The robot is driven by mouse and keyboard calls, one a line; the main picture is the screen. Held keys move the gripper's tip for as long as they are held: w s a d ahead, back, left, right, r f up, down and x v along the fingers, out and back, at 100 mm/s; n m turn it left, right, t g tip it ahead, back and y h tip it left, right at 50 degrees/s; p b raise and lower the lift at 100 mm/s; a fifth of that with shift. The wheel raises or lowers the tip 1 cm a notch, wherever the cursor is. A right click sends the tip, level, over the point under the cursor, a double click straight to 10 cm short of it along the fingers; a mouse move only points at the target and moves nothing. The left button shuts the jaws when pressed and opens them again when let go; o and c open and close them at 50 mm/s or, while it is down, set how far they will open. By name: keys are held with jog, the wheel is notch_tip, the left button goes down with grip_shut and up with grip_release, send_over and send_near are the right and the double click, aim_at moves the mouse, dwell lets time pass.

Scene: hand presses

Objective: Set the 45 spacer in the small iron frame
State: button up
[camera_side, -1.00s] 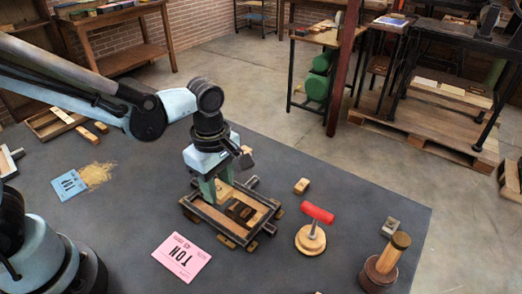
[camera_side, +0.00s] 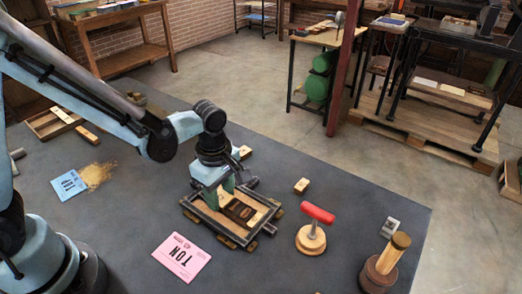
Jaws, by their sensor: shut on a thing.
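The small iron frame (camera_side: 220,233) lies on the dark table in the middle of the view, a dark rectangle with pale wooden pieces and a dark block (camera_side: 238,212) inside. My gripper (camera_side: 221,192) points down over the far left part of the frame's opening. Its green fingers are shut on a small pale piece, taken to be the 45 spacer (camera_side: 223,199). The spacer is mostly hidden between the fingers, and its marking cannot be read. Whether it touches the pieces in the frame cannot be told.
A pink card (camera_side: 182,257) lies in front of the frame. A red-handled tool (camera_side: 316,214) on a round wooden base and a wooden-handled tool (camera_side: 386,263) stand to the right. A small wooden block (camera_side: 301,186) lies behind them. A blue card (camera_side: 69,184) lies at left.

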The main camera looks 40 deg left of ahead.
aim_at(221, 197)
jog(key=shift+f, duration=0.65)
jog(key=o, duration=1)
notch_tip(221, 197, up, 13)
jog(key=shift+f, duration=0.2)
jog(key=s+a+r+m+t, duration=0.2)
jog(key=s+a+m+t, duration=0.2)
jog(key=m, duration=1.4)
jog(key=a+t, duration=0.3)
jog(key=a, duration=0.2)
